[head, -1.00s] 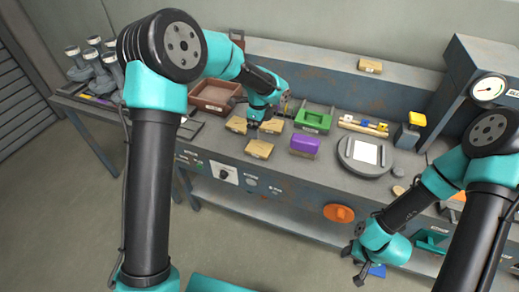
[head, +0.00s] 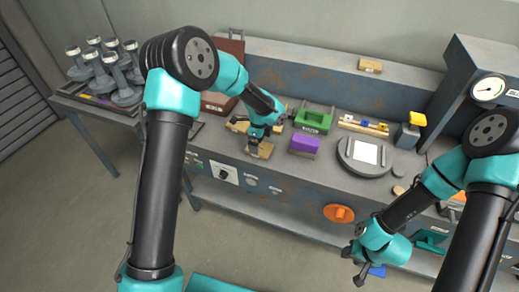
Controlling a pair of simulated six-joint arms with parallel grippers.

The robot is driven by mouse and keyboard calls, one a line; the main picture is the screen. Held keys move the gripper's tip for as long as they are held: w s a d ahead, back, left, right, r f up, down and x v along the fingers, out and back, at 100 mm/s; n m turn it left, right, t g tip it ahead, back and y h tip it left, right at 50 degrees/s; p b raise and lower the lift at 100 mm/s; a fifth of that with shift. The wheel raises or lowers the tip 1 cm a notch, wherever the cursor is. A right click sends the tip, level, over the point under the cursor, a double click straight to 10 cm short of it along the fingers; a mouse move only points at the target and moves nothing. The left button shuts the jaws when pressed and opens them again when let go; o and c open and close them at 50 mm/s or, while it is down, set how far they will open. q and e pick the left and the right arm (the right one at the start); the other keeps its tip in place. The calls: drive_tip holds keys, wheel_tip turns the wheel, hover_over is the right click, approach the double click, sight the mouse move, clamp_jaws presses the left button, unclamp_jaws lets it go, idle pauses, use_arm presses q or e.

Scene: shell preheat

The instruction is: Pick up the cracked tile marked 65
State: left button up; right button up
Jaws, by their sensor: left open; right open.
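Several tan tiles lie on the grey bench. A front tan tile (head: 265,152) is directly below my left gripper (head: 255,142), which hides part of it. My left gripper is open and points down at it; I cannot tell whether they touch. The marks on the tiles are too small to read, so I cannot tell which is 65 or cracked. My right gripper (head: 352,264) is open and empty, in front of the bench at the lower right.
A purple block (head: 304,144) and a green tray (head: 314,119) stand right of the tiles. A round grey plate (head: 350,163) is further right. A brown case (head: 218,104) is behind my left arm. Another tan block (head: 370,66) lies on the back ledge.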

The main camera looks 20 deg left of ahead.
use_arm(q)
wheel_tip(320, 180, down, 3)
drive_tip(key=shift+f, duration=0.2)
idle(0.4)
drive_tip(key=c, duration=0.9)
